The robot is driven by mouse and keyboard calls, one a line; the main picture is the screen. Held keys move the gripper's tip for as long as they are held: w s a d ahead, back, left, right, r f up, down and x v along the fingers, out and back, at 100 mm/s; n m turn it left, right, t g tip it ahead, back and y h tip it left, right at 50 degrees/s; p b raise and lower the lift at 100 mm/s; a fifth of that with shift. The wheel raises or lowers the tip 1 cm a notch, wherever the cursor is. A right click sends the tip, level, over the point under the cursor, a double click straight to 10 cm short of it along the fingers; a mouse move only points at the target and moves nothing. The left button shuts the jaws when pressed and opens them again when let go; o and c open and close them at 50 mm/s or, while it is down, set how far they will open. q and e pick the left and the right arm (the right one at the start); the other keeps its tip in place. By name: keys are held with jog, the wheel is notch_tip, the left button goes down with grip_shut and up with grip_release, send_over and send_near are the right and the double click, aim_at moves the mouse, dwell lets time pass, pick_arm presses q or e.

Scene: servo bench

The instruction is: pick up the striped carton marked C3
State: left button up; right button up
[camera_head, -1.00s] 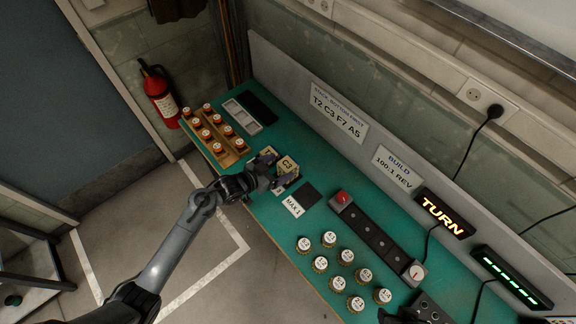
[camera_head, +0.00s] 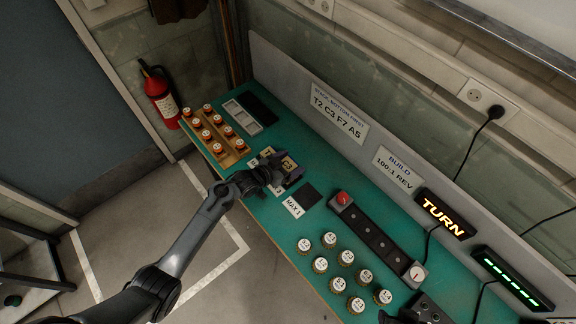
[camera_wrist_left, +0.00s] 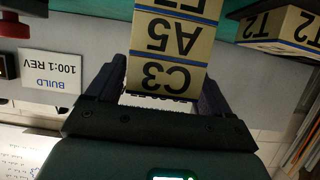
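The striped carton marked C3 (camera_wrist_left: 165,76) is tan with dark blue bands. In the left wrist view it is the nearest carton of a stack, with the A5 carton (camera_wrist_left: 172,35) beyond it and another partly cut off. In the head view the stack (camera_head: 290,164) is partly covered by my left gripper (camera_head: 277,178). In the wrist view the fingers of that gripper (camera_wrist_left: 163,95) stand on both sides of C3, close to its sides. They look open, and contact is not clear.
The T2 carton (camera_wrist_left: 275,27) stands apart beside the stack. A dark pad (camera_head: 307,196) and a MAX 1 card (camera_head: 293,207) lie nearby. A wooden rack (camera_head: 240,150) with orange-topped jars is at the left. Several labelled round pieces (camera_head: 347,257) stand toward the front right.

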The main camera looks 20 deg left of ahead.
pick_arm(q)
jog(key=c, duration=0.8)
jog(key=shift+r, duration=0.1)
jog(key=shift+c, duration=0.2)
